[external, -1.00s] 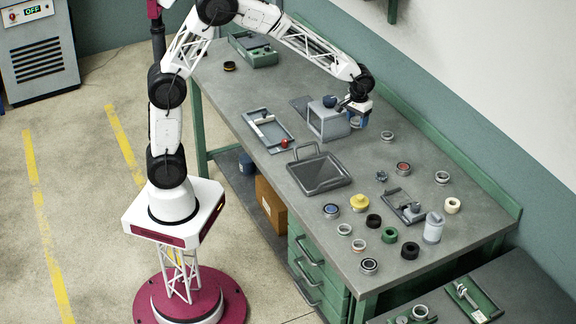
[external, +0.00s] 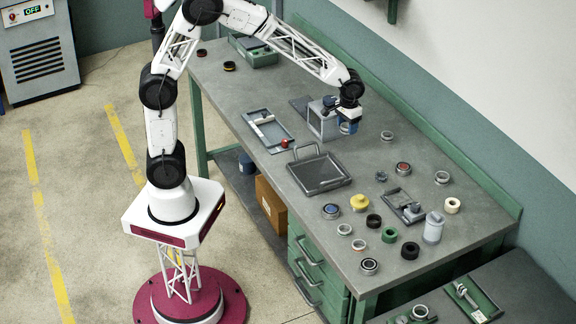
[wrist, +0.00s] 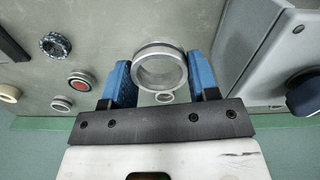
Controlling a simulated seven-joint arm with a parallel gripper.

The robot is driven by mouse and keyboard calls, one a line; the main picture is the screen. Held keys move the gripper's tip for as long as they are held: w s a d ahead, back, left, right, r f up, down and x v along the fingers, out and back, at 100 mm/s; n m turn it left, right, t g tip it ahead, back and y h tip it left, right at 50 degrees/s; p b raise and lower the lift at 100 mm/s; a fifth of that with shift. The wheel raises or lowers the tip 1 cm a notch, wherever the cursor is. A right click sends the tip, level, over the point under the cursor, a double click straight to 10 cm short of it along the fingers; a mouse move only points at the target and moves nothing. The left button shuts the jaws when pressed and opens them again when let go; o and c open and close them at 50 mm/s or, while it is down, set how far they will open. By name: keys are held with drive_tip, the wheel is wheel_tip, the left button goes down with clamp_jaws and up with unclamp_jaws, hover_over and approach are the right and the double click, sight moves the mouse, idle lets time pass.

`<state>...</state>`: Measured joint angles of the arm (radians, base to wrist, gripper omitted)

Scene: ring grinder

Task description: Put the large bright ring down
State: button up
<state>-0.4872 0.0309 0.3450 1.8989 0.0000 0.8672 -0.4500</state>
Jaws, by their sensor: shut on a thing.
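The large bright ring (wrist: 160,68) is a shiny silver metal ring, seen between the two blue fingers of my gripper (wrist: 160,75) in the wrist view. The gripper is shut on it from both sides. In the external view my gripper (external: 347,124) is low over the back part of the bench, just right of the grey grinder box (external: 324,122). The ring is too small and covered there to make out clearly. I cannot tell whether it touches the bench.
The grinder's grey body (wrist: 255,45) and dark knob (wrist: 304,92) are close on the right in the wrist view. A small silver ring (external: 387,135) lies right of my gripper. A dark tray (external: 318,172) and several rings and parts occupy the front bench.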

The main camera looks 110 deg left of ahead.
drive_tip(key=s+d+m, duration=0.4)
drive_tip(key=s+d, duration=0.3)
drive_tip(key=d, duration=0.5)
drive_tip(key=shift+s+d+m, duration=0.15)
drive_tip(key=shift+m, duration=0.25)
hover_over(319, 167)
drive_tip(key=shift+f, duration=3)
drive_tip(key=shift+f, duration=1.9)
drive_tip(key=shift+f, duration=0.1)
drive_tip(key=o, duration=0.7)
